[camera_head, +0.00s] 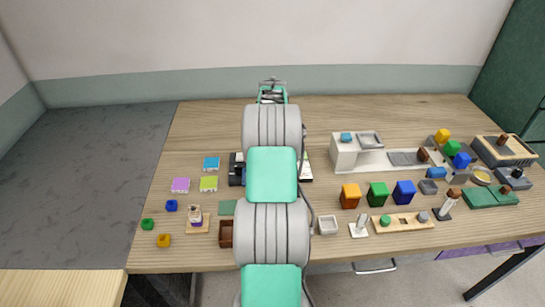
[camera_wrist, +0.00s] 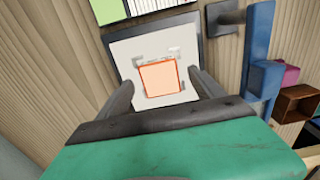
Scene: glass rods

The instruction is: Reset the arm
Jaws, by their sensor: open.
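My arm reaches up the middle of the head view, over the table, and covers what lies beneath it. My gripper (camera_wrist: 163,88) shows in the wrist view with its two grey fingers spread apart and nothing between the tips. Beyond and below the fingers lies a white square plate (camera_wrist: 128,62) with a dark edge. An orange-rimmed pale square (camera_wrist: 160,77) shows in its middle, framed between the fingers. I cannot tell how far the fingers are above it. In the head view the fingers cannot be made out at the far end of the arm.
The wooden table (camera_head: 205,125) holds many small things. At left are coloured tiles (camera_head: 180,185) and small blocks (camera_head: 164,240). At right are orange (camera_head: 350,195), green and blue blocks, a white station (camera_head: 345,155) and a wooden holder (camera_head: 404,222). A blue piece (camera_wrist: 262,50) stands right of the plate.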

